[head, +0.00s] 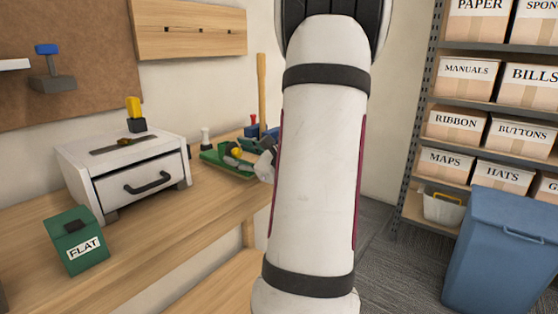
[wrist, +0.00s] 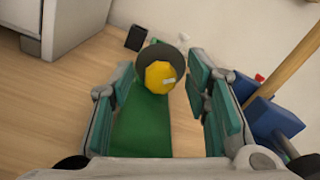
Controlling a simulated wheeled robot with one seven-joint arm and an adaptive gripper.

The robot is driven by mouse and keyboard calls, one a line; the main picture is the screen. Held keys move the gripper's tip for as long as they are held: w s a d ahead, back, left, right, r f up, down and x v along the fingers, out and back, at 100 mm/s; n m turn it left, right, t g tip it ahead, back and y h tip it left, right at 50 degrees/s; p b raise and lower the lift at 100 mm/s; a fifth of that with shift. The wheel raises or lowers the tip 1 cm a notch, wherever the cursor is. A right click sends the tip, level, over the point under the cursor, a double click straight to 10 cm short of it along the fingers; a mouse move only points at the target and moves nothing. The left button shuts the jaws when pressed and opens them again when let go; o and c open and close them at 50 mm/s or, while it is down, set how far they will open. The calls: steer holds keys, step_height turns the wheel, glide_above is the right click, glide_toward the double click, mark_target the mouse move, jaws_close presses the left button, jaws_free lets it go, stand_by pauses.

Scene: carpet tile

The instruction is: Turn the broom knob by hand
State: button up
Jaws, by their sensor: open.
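A yellow knob (wrist: 160,76) with a dark grey disc behind it stands over a green base (wrist: 142,130). My gripper (wrist: 160,85) is open, and its two teal-padded fingers appear on either side of the knob. I cannot tell whether either finger touches it. In the head view the yellow knob (head: 237,152) shows small beside my gripper (head: 240,156), above the green base (head: 212,158). A wooden broom handle (head: 262,85) stands upright behind, beside blue parts (head: 252,131); the handle (wrist: 290,75) and a blue block (wrist: 273,117) also show at right in the wrist view.
A white drawer box (head: 130,172) with a yellow-handled item (head: 134,108) on top stands left on the wooden bench (head: 165,235). A green FLAT box (head: 75,243) is nearer. A blue bin (head: 505,250) and shelves of cartons (head: 465,80) are at right.

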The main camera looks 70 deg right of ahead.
steer(key=m+p, duration=0.6)
steer(key=shift+s+d+r, duration=0.1)
steer(key=shift+r, duration=0.1)
steer(key=shift+s, duration=0.3)
steer(key=p+v, duration=0.2)
steer(key=v, duration=1.1)
steer(key=w+d+n+p, duration=0.1)
steer(key=w, duration=0.3)
steer(key=w+d+n+h+p, duration=0.1)
steer(key=w, duration=0.4)
steer(key=w+d+f+n+h+p, duration=0.1)
steer(key=w, duration=0.3)
steer(key=shift+w+n, duration=0.15)
steer(key=shift+n, duration=0.25)
steer(key=shift+s+r+m+p, duration=0.25)
steer(key=shift+m+p, duration=0.45)
steer(key=shift+p, duration=0.45)
steer(key=m+p, duration=0.3)
steer(key=p, duration=0.1)
steer(key=shift+m+g+p, duration=0.3)
steer(key=v, duration=1.3)
steer(key=shift+s+a+b, duration=0.25)
steer(key=shift+b, duration=0.05)
steer(key=shift+f, duration=0.2)
